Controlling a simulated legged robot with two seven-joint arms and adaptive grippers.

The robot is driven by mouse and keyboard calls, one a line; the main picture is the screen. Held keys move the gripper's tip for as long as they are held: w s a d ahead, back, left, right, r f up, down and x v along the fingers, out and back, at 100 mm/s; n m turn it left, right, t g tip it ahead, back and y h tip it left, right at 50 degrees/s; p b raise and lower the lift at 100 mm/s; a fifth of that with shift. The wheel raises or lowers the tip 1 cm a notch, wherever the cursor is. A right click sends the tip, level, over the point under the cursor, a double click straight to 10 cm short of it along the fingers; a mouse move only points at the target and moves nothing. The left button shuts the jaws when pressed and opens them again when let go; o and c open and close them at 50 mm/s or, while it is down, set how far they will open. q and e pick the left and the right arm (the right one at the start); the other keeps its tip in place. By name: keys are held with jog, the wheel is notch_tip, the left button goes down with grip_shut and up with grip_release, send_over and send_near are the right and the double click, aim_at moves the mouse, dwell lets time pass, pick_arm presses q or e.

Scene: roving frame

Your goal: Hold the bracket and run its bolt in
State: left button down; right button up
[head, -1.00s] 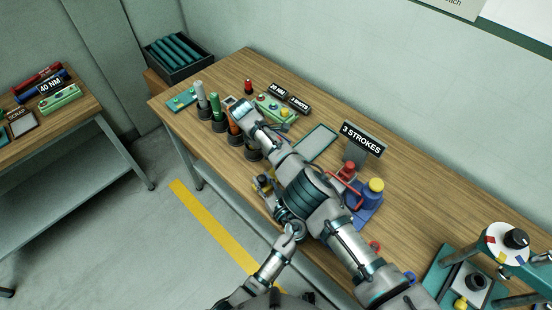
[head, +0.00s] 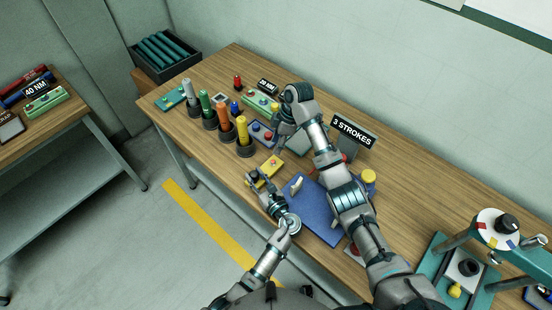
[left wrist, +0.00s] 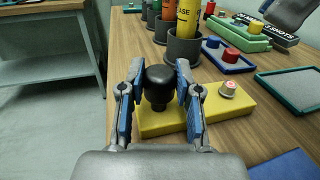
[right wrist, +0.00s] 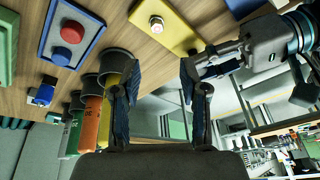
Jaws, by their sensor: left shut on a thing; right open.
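The yellow bracket (head: 271,168) lies on the wooden bench near its front edge. In the left wrist view the yellow bracket (left wrist: 238,104) carries a black knob (left wrist: 158,84) and a pale bolt with a reddish top (left wrist: 228,88). My left gripper (head: 256,184) is shut on the black knob, one finger on each side. My right gripper (head: 284,132) is over the bench beyond the bracket, its fingers apart and empty. In the right wrist view the bolt (right wrist: 156,24) shows at the top, away from the open fingers (right wrist: 158,98).
Dark cups with yellow (head: 242,130), orange (head: 223,117) and green cylinders stand left of the bracket. A blue board (head: 318,212) lies right of my left gripper. The "3 STROKES" sign (head: 352,133) stands behind my right arm. A teal press-like fixture (head: 500,228) is at the right.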

aim_at(274, 162)
jog(key=d+r+y, duration=0.1)
jog(key=d+r, duration=0.1)
jog(key=d, duration=0.2)
jog(key=shift+t, duration=0.4)
jog(key=x, duration=1.2)
jog(key=shift+s+f, duration=0.15)
grip_shut()
